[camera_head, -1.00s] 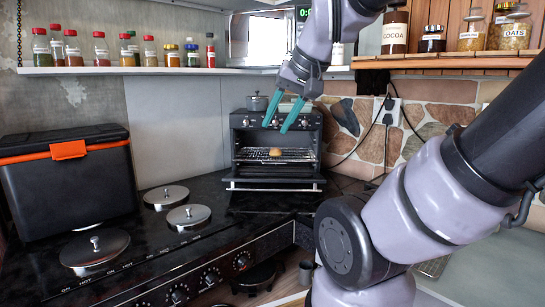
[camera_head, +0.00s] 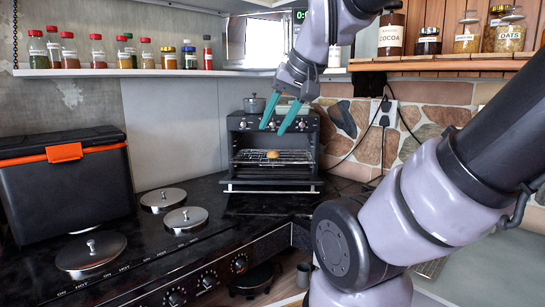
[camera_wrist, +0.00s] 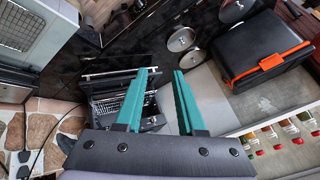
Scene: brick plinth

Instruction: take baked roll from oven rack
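The toaster oven (camera_head: 235,142) stands at the back corner of the counter with its door folded down. A small golden-brown roll (camera_head: 273,154) lies on the wire rack (camera_head: 297,156) inside. My gripper (camera_head: 272,130) has teal fingers spread apart and empty, pointing down in front of the oven's upper front, above the roll in the picture. In the wrist view my open gripper (camera_wrist: 166,70) is beside the oven (camera_wrist: 105,78), with part of the rack showing; I cannot make out the roll there.
A pot (camera_head: 254,103) sits on the oven. A black box with an orange latch (camera_head: 65,152) stands at left. Lidded burners (camera_head: 91,250) lie on the cooktop. A shelf of spice jars (camera_head: 130,72) runs above; cables (camera_head: 380,110) hang at right.

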